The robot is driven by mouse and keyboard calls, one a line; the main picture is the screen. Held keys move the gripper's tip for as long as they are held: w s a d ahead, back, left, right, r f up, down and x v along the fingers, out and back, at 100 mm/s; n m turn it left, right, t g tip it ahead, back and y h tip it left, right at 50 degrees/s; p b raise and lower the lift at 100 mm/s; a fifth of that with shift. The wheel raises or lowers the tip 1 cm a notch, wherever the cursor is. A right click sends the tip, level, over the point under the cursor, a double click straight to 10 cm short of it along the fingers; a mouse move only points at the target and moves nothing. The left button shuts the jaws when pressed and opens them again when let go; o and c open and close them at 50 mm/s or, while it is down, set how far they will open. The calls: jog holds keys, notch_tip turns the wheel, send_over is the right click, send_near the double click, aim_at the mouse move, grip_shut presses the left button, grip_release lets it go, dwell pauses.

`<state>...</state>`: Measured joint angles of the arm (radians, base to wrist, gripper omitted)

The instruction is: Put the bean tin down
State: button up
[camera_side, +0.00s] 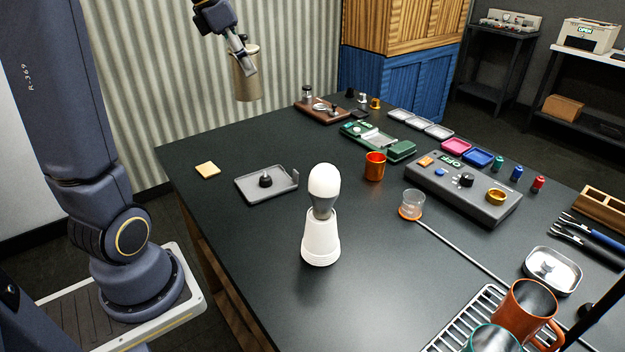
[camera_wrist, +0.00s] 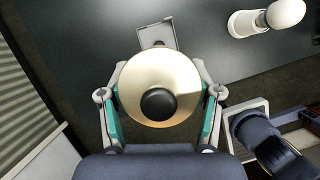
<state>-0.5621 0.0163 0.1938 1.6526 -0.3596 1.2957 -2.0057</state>
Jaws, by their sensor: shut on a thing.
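The bean tin is a tan cylinder (camera_side: 247,80) held in the air in the side view, over the far left side of the table. In the wrist view its round gold lid with a black knob (camera_wrist: 160,88) fills the middle. My gripper (camera_side: 240,55) is shut on the tin; its teal-padded fingers (camera_wrist: 160,115) sit on both sides of it in the wrist view. The dark table top (camera_side: 245,235) lies below the tin, with clear air between them. The tin's underside is hidden in the wrist view.
A white stand with a bulb-shaped top (camera_side: 321,215) is at mid-table. A brown wooden board with small parts (camera_side: 322,112) lies at the back.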

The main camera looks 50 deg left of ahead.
jog(key=d+m+h, duration=0.1)
jog(key=d+m, duration=0.3)
jog(key=d, duration=0.8)
jog(key=s+d+m+g+h, duration=0.1)
jog(key=s+d+m, duration=0.2)
jog(key=s+d, duration=0.35)
jog(key=s+d+f+m+g, duration=0.1)
jog(key=s+d+m+g, duration=0.2)
jog(key=d, duration=0.6)
jog(key=s+d+m+h, duration=0.1)
jog(key=s+d+m, duration=0.35)
jog(key=d, duration=0.35)
notch_tip(320, 180, down, 11)
jog(key=shift+w+d+f, duration=1.1)
jog(key=shift+w+f, duration=0.9)
jog(key=shift+f, duration=0.15)
jog(key=shift+w+d+f, duration=1.1)
jog(key=shift+w+f, duration=0.9)
jog(key=shift+f, duration=0.15)
jog(key=shift+w+d+f, duration=1.1)
jog(key=shift+w+f, duration=0.9)
jog(key=shift+f, duration=0.15)
